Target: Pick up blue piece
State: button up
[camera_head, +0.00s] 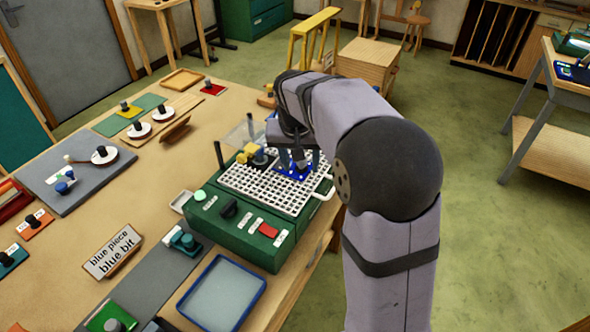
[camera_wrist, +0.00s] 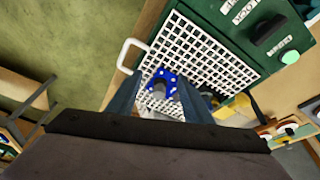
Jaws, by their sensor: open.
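The blue piece (camera_head: 283,174) lies on the white grid (camera_head: 243,183) on top of a green machine, near the grid's far right side, partly hidden by my gripper. In the wrist view the blue piece (camera_wrist: 171,76) is bright blue with pale dots and shows between my fingers. My gripper (camera_head: 300,163) is over it, pointing down at the grid. In the wrist view my gripper (camera_wrist: 160,86) is open, with one finger on each side of the blue piece. I cannot tell whether the fingers touch it.
A yellow piece (camera_head: 247,152) with a dark part beside it sits on the grid close to the blue piece. The green machine (camera_head: 225,226) has a dark knob, a red button and a white side handle (camera_head: 325,188). A blue-rimmed tray (camera_head: 221,295) and a "blue piece" card (camera_head: 112,251) are in front.

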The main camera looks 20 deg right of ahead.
jog(key=w+d+r+m, duration=0.1)
jog(key=w+r+m, duration=0.1)
jog(key=w, duration=0.4)
jog(key=shift+t+h, duration=0.3)
jog(key=shift+t, duration=0.2)
jog(key=shift+s+p+x, duration=0.2)
jog(key=shift+p+x, duration=0.55)
jog(key=shift+x, duration=1.05)
jog(key=shift+s+p+x, duration=0.2)
jog(key=shift+p+x, duration=0.55)
jog(key=shift+x, duration=1)
jog(key=shift+d+f, duration=0.1)
jog(key=shift+d, duration=0.05)
jog(key=c, duration=1.1)
